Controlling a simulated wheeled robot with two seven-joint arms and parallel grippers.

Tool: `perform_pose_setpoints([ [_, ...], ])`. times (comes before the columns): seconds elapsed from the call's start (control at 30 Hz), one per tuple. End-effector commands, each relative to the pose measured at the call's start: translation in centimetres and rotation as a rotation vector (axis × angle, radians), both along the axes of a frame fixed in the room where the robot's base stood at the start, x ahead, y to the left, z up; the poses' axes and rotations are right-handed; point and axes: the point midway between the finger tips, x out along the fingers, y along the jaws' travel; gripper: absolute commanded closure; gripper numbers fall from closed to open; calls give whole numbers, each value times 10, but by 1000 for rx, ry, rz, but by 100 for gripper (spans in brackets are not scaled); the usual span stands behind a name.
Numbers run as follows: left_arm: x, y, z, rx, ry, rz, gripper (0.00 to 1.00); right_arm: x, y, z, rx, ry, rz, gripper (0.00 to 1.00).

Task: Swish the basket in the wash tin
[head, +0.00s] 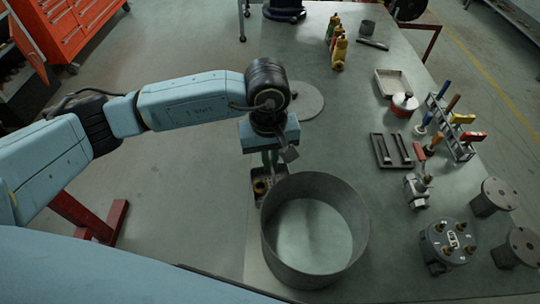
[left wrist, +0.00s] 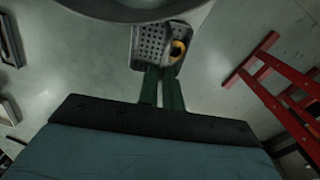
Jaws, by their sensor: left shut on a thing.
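The wash tin (head: 315,187) is a large round grey tin near the front edge of the bench, with a pale floor visible inside. Its curved edge also shows at the top of the left wrist view (left wrist: 130,12). The basket (head: 257,196) is a small dark perforated tray just left of the tin's far-left rim, outside its opening. In the left wrist view the basket (left wrist: 151,44) holds a brass-coloured ring (left wrist: 178,48). My left gripper (head: 269,163) is shut on the basket's near end, its green fingers (left wrist: 160,84) together there. My right gripper is out of view.
On the bench, right of the tin, stand a grey valve part (head: 447,241), flanged pieces (head: 494,195), a tool rack (head: 455,135), a dark tray (head: 394,151) and a red pot (head: 404,105). Bottles (head: 339,52) stand farther back. Bench between tin and these is clear.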

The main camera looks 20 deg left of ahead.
Motion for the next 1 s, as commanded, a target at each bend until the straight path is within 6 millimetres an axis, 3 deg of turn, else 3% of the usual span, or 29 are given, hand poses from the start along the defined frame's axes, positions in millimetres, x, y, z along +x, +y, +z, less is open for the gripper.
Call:
perform_pose_setpoints([
  [0.37, 0, 0, 2, 0, -1, 0, 100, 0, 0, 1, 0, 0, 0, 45],
  [1.0, 0, 0, 33, 0, -1, 0, 100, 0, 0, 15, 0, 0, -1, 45],
])
